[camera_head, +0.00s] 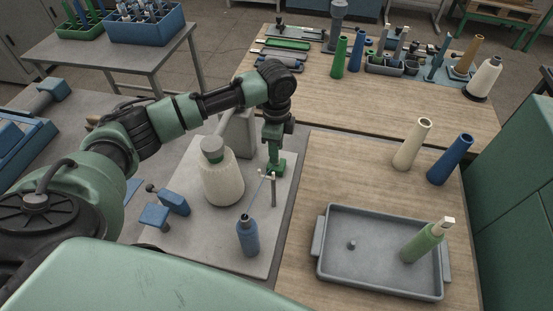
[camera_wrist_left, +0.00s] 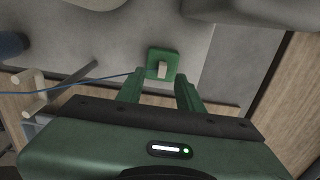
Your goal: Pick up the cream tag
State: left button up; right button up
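The cream tag (camera_wrist_left: 162,70) shows in the left wrist view as a small upright piece in a square green holder (camera_wrist_left: 154,57). In the head view the holder (camera_head: 283,168) stands on the grey panel, and the tag is hidden behind my gripper. My left gripper (camera_wrist_left: 160,78) points down above the holder, its two green fingers apart, one to each side of the tag. Nothing is seen held between them. The left gripper also shows in the head view (camera_head: 274,158). My right gripper is not in view.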

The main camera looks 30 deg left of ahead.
pick_arm(q)
notch_tip(320, 180, down, 4)
jog(key=shift+w+p, duration=0.15)
jog(key=shift+p, duration=0.15)
grip_shut()
jog(key=shift+r, duration=0.1)
notch_tip(320, 180, up, 23)
jog(key=p, duration=0.3)
dwell(1.1)
